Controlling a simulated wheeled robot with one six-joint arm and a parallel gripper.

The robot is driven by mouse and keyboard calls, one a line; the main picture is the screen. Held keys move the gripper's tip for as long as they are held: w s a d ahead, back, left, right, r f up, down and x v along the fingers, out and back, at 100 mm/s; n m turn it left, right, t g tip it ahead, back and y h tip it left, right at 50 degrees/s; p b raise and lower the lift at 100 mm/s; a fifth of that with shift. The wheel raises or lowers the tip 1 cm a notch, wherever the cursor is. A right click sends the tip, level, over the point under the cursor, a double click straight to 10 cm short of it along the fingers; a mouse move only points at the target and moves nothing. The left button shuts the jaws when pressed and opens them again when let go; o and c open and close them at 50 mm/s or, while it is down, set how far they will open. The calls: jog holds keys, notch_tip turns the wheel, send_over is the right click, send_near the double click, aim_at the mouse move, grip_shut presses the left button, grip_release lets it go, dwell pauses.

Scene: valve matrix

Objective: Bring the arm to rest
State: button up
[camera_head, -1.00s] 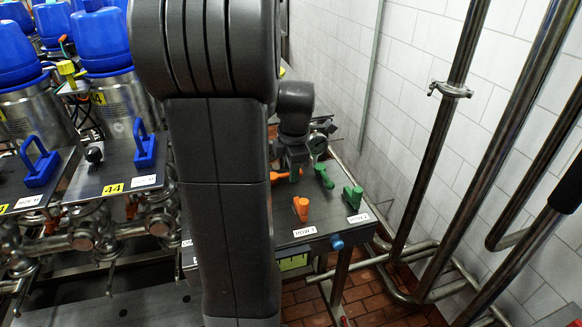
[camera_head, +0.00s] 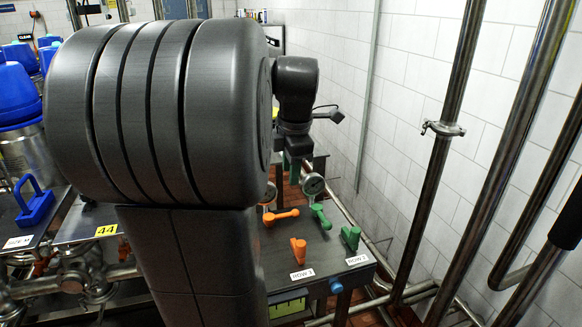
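My dark grey arm fills the left and middle of the head view. My gripper (camera_head: 294,168) hangs below the wrist, over the far part of the valve table. It is small and dark there, and I cannot tell whether its fingers are open or shut. I make out nothing held in it. It appears above the orange valve handle (camera_head: 281,216) and the green valve handle (camera_head: 320,216), apart from both.
A nearer orange handle (camera_head: 298,250) and green handle (camera_head: 351,237) stand on the table (camera_head: 330,262). A gauge (camera_head: 313,184) is behind. Steel pipes (camera_head: 452,165) run along the right wall. A blue handle (camera_head: 36,203) is at left.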

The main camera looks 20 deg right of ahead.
aim_at(287, 214)
dwell(0.4)
jog(key=w+f, duration=0.1)
jog(key=f, duration=0.8)
jog(key=w+f, duration=0.1)
jog(key=f, duration=0.3)
jog(key=shift+w+f+p, duration=0.2)
jog(key=shift+w+p, duration=0.15)
notch_tip(287, 214, up, 14)
jog(key=s, duration=0.3)
jog(key=w+f, duration=0.1)
jog(key=f, duration=0.3)
jog(key=w+f, duration=0.1)
jog(key=f, duration=0.4)
jog(key=w+f, duration=0.1)
jog(key=f, duration=0.3)
jog(key=shift+a+f, duration=0.1)
jog(key=shift+f, duration=0.5)
jog(key=shift+s+a+m+h, duration=0.15)
jog(key=shift+s+m, duration=0.15)
jog(key=shift+m, duration=0.4)
jog(key=shift+s+d+m+h, duration=0.15)
jog(key=shift+s+m, duration=0.1)
jog(key=shift+m, duration=0.45)
jog(key=shift+a+r, duration=0.1)
jog(key=shift+r, duration=0.1)
